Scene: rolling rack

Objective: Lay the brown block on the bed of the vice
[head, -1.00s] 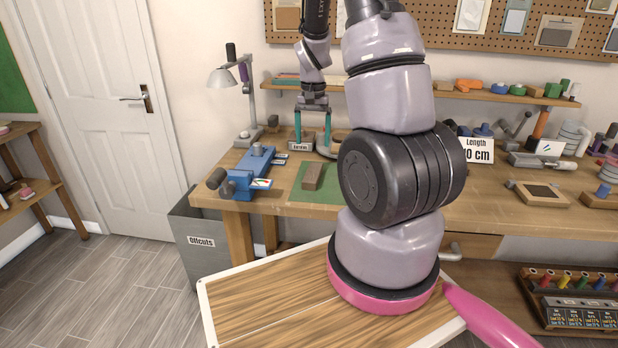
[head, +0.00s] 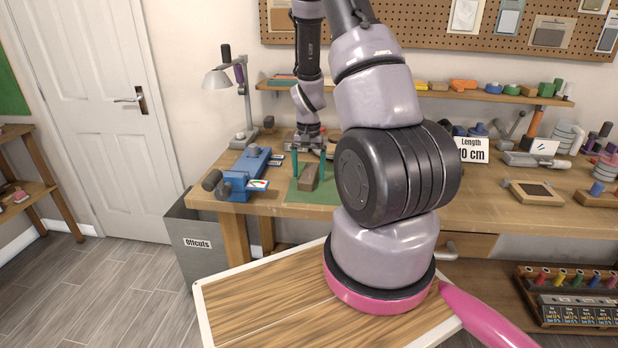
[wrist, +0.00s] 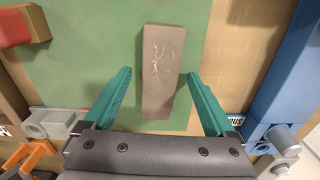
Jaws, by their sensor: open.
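The brown block (head: 308,177) lies on the green mat (head: 325,193) on the workbench. In the wrist view the block (wrist: 162,70) lies lengthwise ahead of my gripper, between the lines of its two teal fingers. My gripper (head: 309,163) is open and empty, just behind and above the block, its fingers (wrist: 160,88) apart on either side of the block's near end. I cannot tell its exact height over the mat. The blue vice (head: 243,180) stands left of the mat near the bench's front left corner, with a coloured card by it.
A lamp (head: 240,95) stands behind the vice. The grey offcuts bin (head: 195,230) is below the bench's left end. A shelf (head: 430,95) with several items runs along the wall. My arm hides part of the bench right of the mat.

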